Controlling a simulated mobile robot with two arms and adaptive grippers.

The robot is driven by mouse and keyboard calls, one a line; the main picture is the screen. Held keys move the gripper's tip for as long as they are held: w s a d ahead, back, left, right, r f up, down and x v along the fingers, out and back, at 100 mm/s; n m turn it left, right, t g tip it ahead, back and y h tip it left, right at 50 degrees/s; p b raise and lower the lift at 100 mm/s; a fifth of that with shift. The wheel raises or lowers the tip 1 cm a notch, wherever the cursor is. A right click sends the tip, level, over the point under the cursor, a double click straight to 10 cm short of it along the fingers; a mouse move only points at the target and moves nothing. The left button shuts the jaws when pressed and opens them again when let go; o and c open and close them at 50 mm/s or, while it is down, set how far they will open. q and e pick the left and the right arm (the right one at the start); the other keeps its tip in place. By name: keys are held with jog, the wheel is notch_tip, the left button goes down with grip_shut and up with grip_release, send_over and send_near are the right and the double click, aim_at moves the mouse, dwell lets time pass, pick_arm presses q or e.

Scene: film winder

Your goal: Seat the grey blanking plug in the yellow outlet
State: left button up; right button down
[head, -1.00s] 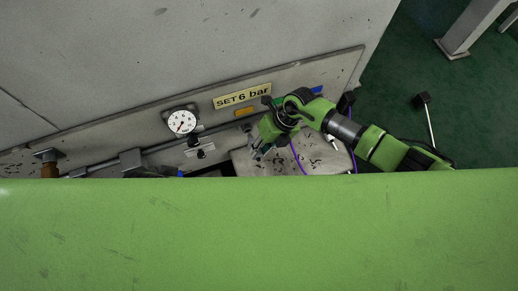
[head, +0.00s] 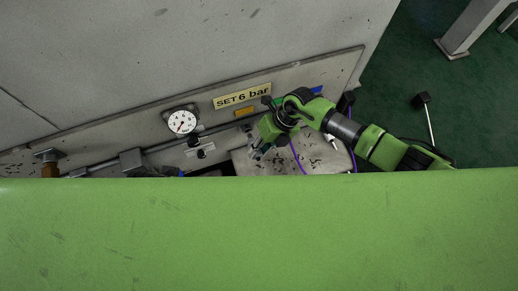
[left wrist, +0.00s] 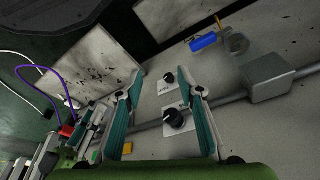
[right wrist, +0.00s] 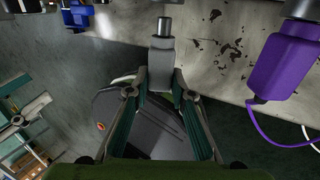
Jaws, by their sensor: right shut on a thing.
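The grey blanking plug (right wrist: 161,55) is between the fingertips of my right gripper (right wrist: 160,80) in the right wrist view, its metal end pointing away from the hand. In the head view my right gripper (head: 261,150) is over the pale plate in front of the panel; the plug is too small to tell there. My left gripper (left wrist: 163,94) is open and empty in the left wrist view, in front of a panel with black knobs (left wrist: 174,118). It does not show in the head view. I cannot make out the yellow outlet for sure in any view.
A gauge (head: 182,121) and a "SET 6 bar" sign (head: 242,96) are on the grey panel. A small orange-yellow patch (head: 245,112) is below the sign. A purple body (right wrist: 286,64) with a cable is right of the plug. A blue fitting (right wrist: 77,16) is upper left.

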pick_arm(q)
jog(key=shift+r, duration=0.3)
dwell(1.1)
jog(key=shift+w, duration=0.1)
jog(key=shift+w, duration=0.1)
jog(key=shift+f, duration=0.6)
jog(key=shift+d+r, duration=0.1)
jog(key=shift+r, duration=0.1)
